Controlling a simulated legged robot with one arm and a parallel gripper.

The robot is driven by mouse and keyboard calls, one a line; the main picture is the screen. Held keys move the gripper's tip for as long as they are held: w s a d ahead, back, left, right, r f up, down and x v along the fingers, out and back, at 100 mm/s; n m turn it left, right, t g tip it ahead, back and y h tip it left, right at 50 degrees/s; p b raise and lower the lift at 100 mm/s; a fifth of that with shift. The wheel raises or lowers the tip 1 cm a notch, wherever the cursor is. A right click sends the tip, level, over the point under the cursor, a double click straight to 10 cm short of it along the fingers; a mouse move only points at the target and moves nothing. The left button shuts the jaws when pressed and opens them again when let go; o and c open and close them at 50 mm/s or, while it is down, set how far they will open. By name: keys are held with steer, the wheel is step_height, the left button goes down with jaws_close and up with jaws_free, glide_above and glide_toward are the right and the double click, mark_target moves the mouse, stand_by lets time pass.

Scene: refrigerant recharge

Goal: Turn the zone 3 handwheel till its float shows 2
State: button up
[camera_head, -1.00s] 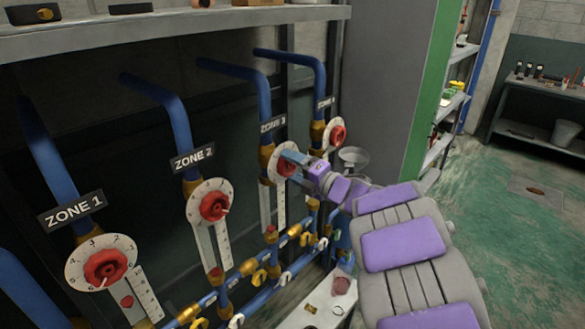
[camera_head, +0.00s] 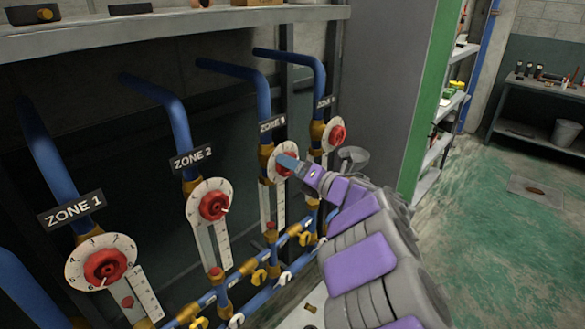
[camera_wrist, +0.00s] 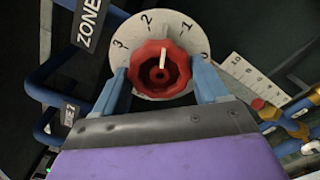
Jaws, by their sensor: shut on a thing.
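The zone 3 handwheel (camera_head: 282,166) is red and sits on a round white dial (camera_head: 267,153) under the ZONE 3 label (camera_head: 272,122). My gripper (camera_head: 286,161) is at its front and partly covers it. In the wrist view, the two blue-grey fingers of my gripper (camera_wrist: 163,80) are shut on opposite sides of the handwheel (camera_wrist: 160,72). The wheel's white pointer (camera_wrist: 163,58) points up, between 2 and 1 on the dial (camera_wrist: 187,42). The zone 3 scale (camera_wrist: 250,75) shows beside the dial; the float's reading cannot be made out.
The zone 1 handwheel (camera_head: 105,267) and zone 2 handwheel (camera_head: 213,206) stand to the left, and another red handwheel (camera_head: 337,135) is just right of zone 3. Blue pipes and yellow valves (camera_head: 248,266) run below. A grey cabinet (camera_head: 378,85) stands right; the green floor (camera_head: 500,240) is mostly clear.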

steer(key=shift+f, duration=0.45)
steer(key=n, duration=0.4)
steer(key=shift+n, duration=0.4)
steer(key=o, duration=0.7)
steer(key=shift+r, duration=0.1)
steer(key=o, duration=0.4)
steer(key=shift+w, duration=0.15)
steer(key=shift+c, duration=0.2)
steer(key=shift+r, duration=0.15)
steer(key=shift+d, duration=0.15)
